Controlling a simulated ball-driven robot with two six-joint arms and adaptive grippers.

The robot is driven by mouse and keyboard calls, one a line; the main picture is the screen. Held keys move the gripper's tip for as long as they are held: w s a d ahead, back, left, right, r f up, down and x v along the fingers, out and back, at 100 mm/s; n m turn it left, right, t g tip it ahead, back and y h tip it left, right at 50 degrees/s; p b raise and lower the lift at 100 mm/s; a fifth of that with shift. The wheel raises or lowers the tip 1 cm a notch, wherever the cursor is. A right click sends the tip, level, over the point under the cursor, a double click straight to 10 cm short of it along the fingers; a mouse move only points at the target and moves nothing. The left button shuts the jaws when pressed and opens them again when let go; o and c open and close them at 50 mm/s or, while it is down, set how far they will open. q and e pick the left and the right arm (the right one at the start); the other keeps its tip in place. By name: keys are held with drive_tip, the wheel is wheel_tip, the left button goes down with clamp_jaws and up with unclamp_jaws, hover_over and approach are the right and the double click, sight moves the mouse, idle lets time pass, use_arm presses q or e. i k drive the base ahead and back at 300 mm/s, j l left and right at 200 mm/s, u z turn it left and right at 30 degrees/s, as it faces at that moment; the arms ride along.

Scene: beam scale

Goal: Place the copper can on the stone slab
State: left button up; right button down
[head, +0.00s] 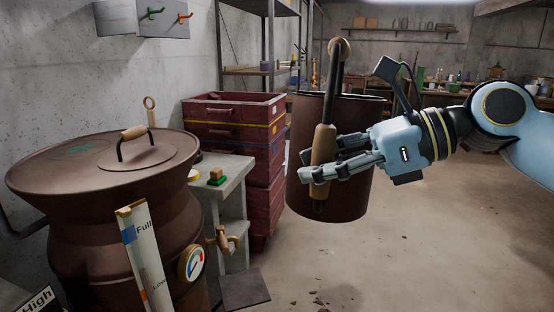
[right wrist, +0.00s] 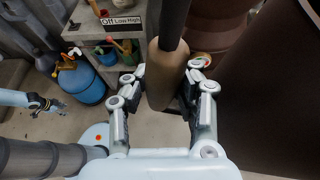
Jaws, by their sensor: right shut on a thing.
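The copper can (head: 350,195) is a tall, dark brown cylinder with an open top. It appears upright, clear of the floor, in the middle of the head view; its brown wall (right wrist: 270,90) fills the right of the right wrist view. Its dark bar handle carries a wooden grip (head: 323,150). My right gripper (head: 312,172) is shut around this grip, which also shows between the fingers in the wrist view (right wrist: 163,75). A flat dark grey slab (head: 245,289) lies low beside the bench, probably the stone slab. A small part at the wrist view's left edge may be my left gripper (right wrist: 45,103).
A large brown lidded vessel (head: 90,180) with a gauge stands at left. A grey bench (head: 232,172) holds small coloured items. Red stacked crates (head: 265,190) stand behind the can. The floor (head: 420,260) at right is open.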

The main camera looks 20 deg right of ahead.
sight(227, 158)
drive_tip(key=i+l+z, duration=0.1)
drive_tip(key=z, duration=0.25)
drive_tip(key=i+z, duration=0.1)
drive_tip(key=z, duration=0.2)
drive_tip(key=i+l+z, duration=0.1)
drive_tip(key=z, duration=0.25)
drive_tip(key=i+l+u, duration=0.15)
drive_tip(key=i+u, duration=0.2)
drive_tip(key=i, duration=0.3)
drive_tip(key=i+j+u, duration=0.1)
drive_tip(key=i+u, duration=0.15)
drive_tip(key=u, duration=0.15)
drive_tip(key=i+u, duration=0.6)
drive_tip(key=u, duration=0.25)
drive_tip(key=i+l+u, duration=0.15)
drive_tip(key=u, duration=0.25)
drive_tip(key=i, duration=0.1)
